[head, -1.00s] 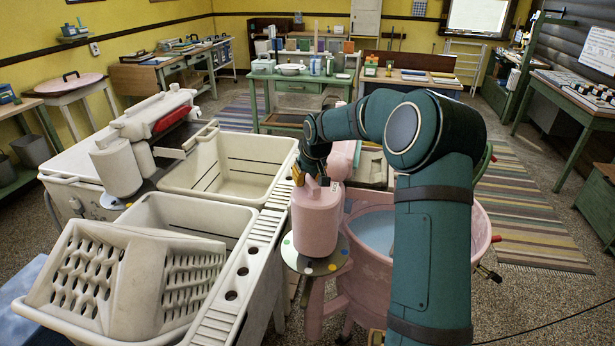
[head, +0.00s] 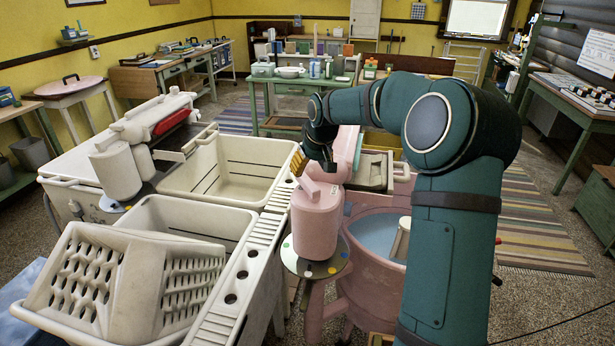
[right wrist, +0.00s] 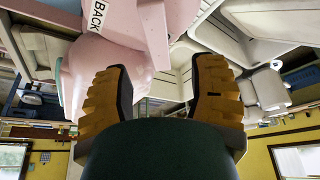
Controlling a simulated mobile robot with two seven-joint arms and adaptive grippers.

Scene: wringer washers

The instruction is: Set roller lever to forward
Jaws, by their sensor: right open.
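The pink wringer washer has a pink gear housing (head: 316,225) standing upright beside its tub. A short pink bar (head: 308,187) on top of the housing may be the roller lever; I cannot tell its setting. My right gripper (head: 298,163), with yellow finger pads, is just above and behind the housing top. In the right wrist view the gripper (right wrist: 155,80) is open, its fingers apart with nothing clearly held between them. A pink part with a "BACK" label (right wrist: 97,15) shows beyond the left finger. My left gripper is out of view.
The pink tub (head: 375,265) holds bluish water. Cream double rinse tubs (head: 225,170) stand left of the housing, with a cream wringer (head: 120,170) farther left. A green table (head: 300,82) stands behind.

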